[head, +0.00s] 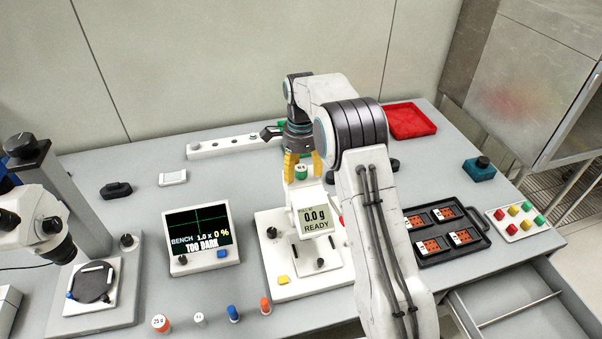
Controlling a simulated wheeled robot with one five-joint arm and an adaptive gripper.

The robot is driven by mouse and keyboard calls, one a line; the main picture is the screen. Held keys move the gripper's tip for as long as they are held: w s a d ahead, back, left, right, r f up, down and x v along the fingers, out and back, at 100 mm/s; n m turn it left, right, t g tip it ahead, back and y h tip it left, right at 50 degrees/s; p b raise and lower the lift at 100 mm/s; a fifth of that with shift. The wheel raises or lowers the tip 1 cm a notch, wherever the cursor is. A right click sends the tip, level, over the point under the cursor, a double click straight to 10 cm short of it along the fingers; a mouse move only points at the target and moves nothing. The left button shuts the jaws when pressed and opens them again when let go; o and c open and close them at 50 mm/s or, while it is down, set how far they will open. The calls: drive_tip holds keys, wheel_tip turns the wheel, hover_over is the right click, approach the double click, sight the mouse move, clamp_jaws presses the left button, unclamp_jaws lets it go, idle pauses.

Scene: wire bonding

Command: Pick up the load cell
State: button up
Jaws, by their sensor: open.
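My gripper (303,164) points down at the middle of the bench, its yellow fingers apart. Between and just below the fingertips is a small white cylinder with a green band or cap (302,174), probably a load cell. Its label is too small to read, and the fingers partly cover it. I cannot tell whether they touch it.
A white tester (285,289) reads 0.0 g READY below my gripper. A white holed bar (225,147) lies behind left. A screen (198,235), a microscope (92,282), a red tray (410,119), a black tray (460,253) and an open drawer (510,305) surround it.

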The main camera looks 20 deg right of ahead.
drive_tip(key=shift+f, duration=0.15)
clamp_jaws()
idle(0.6)
